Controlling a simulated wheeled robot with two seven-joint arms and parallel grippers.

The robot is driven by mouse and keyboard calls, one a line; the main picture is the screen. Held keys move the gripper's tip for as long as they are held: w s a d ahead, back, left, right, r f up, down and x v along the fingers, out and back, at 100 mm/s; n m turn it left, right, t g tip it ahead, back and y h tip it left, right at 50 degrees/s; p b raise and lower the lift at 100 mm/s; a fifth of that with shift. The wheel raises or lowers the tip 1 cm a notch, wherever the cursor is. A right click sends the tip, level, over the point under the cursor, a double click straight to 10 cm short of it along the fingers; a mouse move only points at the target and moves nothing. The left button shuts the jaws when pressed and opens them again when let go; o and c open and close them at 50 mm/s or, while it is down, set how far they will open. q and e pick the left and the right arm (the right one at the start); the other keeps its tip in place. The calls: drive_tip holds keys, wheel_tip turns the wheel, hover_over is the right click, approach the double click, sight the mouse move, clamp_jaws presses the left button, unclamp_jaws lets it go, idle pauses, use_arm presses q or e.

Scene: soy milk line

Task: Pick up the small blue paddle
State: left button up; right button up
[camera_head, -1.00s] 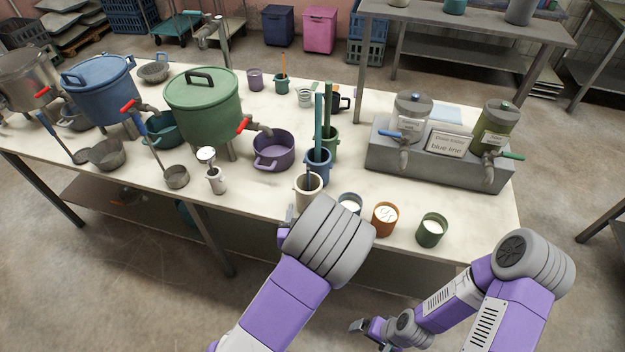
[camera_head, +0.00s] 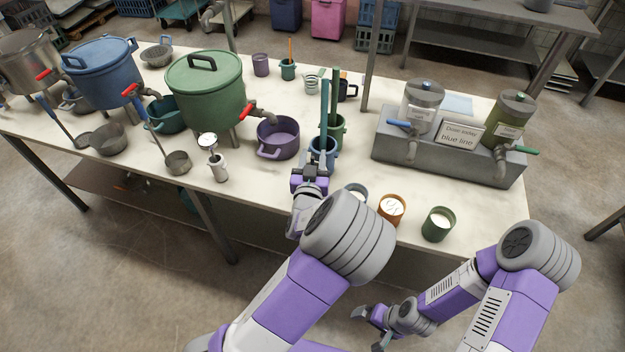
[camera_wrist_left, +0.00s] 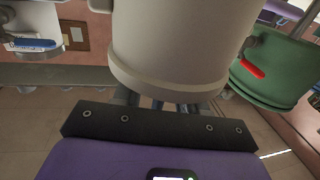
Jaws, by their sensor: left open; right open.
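My left gripper (camera_head: 309,168) is open, at the front edge of the table, over the spot where a beige cup stood. That cup (camera_wrist_left: 180,45) fills the top middle of the left wrist view, very close to the fingers; I cannot tell whether they touch. The small blue paddle is not clearly visible now; the gripper hides the cup and what stands in it in the head view. A tall teal paddle (camera_head: 323,112) stands in a blue cup (camera_head: 326,147) just behind the gripper. My right gripper (camera_head: 370,328) is open and empty, low in front of the table.
A purple pot (camera_head: 278,138) stands left of the blue cup, and a green cup (camera_head: 338,132) behind it. An orange cup (camera_head: 392,209) and a dark green cup (camera_head: 438,224) stand to the right. A grey dispenser block (camera_head: 448,158) is further right.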

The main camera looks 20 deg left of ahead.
use_arm(q)
clamp_jaws()
idle(0.3)
